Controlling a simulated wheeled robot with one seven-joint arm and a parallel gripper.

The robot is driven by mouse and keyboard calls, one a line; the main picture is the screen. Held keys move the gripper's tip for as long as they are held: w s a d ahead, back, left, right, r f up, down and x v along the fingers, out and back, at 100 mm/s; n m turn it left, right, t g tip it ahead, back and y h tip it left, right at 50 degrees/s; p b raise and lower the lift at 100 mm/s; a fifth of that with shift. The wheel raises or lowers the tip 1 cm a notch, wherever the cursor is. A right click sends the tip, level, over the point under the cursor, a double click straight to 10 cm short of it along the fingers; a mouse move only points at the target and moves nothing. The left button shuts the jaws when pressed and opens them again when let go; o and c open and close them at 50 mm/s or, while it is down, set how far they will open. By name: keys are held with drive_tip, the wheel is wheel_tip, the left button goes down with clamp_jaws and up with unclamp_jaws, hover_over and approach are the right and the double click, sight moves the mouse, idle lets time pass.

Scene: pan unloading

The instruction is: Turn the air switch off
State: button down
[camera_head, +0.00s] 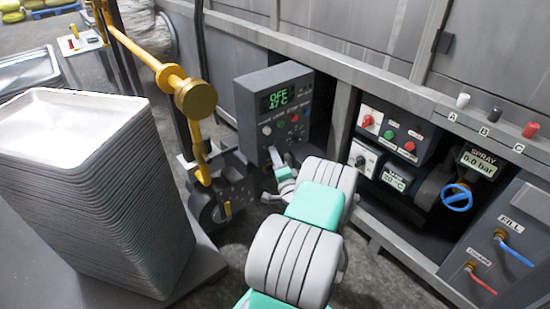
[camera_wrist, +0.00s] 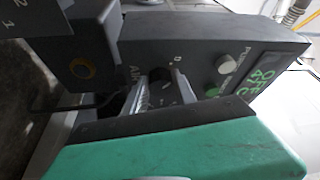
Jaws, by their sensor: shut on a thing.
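The dark grey control box (camera_head: 258,88) stands left of the bench, with a green display (camera_head: 287,94) whose top line reads OFF. In the wrist view its face (camera_wrist: 205,50) carries the lettering AIR beside a dark rotary knob, the air switch (camera_wrist: 158,75). My gripper (camera_head: 277,160) reaches the lower part of the box in the head view. In the wrist view my gripper (camera_wrist: 158,92) has its two grey fingers on either side of the knob, shut on it. The fingers partly hide the knob and its markings, so its exact setting is hard to read.
A tall stack of grey pans (camera_head: 100,200) fills the left.

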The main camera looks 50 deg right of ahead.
drive_tip(key=c, duration=1)
unclamp_jaws()
drive_tip(key=shift+v, duration=3.85)
